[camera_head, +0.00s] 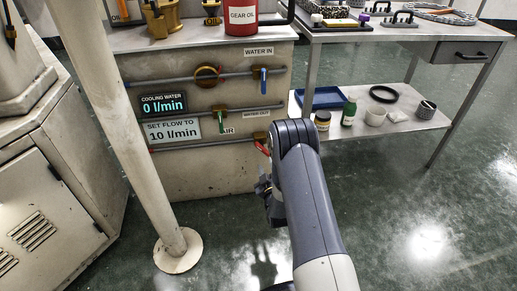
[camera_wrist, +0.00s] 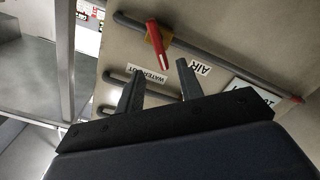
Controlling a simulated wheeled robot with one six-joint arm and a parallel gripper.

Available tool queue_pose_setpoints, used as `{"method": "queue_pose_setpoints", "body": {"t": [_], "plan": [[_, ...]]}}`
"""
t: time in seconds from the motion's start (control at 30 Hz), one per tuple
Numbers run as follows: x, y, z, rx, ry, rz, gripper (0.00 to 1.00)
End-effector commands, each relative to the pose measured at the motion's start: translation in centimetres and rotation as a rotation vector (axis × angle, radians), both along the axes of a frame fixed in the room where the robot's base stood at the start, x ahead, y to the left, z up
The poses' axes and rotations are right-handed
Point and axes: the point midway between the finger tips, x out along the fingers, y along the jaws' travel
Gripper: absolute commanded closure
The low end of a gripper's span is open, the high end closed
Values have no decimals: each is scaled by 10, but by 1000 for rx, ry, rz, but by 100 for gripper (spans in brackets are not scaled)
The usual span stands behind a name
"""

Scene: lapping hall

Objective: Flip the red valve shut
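The red valve lever (camera_head: 262,149) sits on a brass valve on the lowest pipe of the cabinet front, by the AIR label, partly beside my arm. In the wrist view the red lever (camera_wrist: 155,42) lies across the grey pipe at an angle. My gripper (camera_wrist: 160,70) is open and empty, its two fingers apart and pointing toward the panel. The lever's end lies between and beyond the fingertips in that picture; I see no clear contact. In the head view my gripper (camera_head: 263,186) is low in front of the cabinet, partly hidden by my wrist.
A green lever (camera_head: 220,122) and a blue lever (camera_head: 263,80) sit on the pipes above. The display (camera_head: 163,105) reads 0 l/min; a sign (camera_head: 172,131) says set flow to 10 l/min. A pale post (camera_head: 125,120) stands left, a shelved table (camera_head: 385,125) right.

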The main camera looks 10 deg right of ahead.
Motion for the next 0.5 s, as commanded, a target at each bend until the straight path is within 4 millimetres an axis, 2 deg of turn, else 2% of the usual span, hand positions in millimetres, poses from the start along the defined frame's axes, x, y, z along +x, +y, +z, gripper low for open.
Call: {"method": "queue_pose_setpoints", "body": {"t": [0.3,0.5], "plan": [[56,0,-1,1,-5,0,65],[86,0,-1,1,-2,0,65]]}}
